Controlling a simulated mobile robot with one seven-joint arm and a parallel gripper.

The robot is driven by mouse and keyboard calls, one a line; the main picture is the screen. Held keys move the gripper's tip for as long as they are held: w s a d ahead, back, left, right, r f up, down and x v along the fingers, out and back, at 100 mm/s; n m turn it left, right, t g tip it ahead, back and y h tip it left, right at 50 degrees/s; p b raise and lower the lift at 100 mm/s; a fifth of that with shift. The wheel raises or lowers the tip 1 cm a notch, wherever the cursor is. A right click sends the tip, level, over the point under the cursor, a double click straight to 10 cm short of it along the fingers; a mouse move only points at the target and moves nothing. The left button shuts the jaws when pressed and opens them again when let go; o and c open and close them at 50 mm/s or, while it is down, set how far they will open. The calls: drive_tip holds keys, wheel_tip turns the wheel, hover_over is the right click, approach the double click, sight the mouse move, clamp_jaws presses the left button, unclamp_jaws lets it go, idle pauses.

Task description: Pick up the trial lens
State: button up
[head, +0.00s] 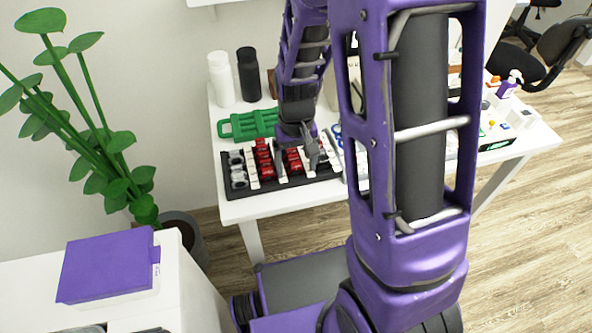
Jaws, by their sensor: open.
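A black tray (300,186) on the white table holds several trial lenses in rows, some with red rims (264,160) and some with grey or clear rims (238,176). Which single lens the task means cannot be told. My gripper (297,165) points down over the middle of the tray, with its fingers apart. It covers part of the lens rows. Whether a lens lies between the fingers, or whether the fingertips touch one, is too small to tell.
My arm hides the table's middle. A purple pump bottle (508,86) stands at right. A plant (100,150) stands left.

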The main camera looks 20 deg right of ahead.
clamp_jaws()
idle(0.4)
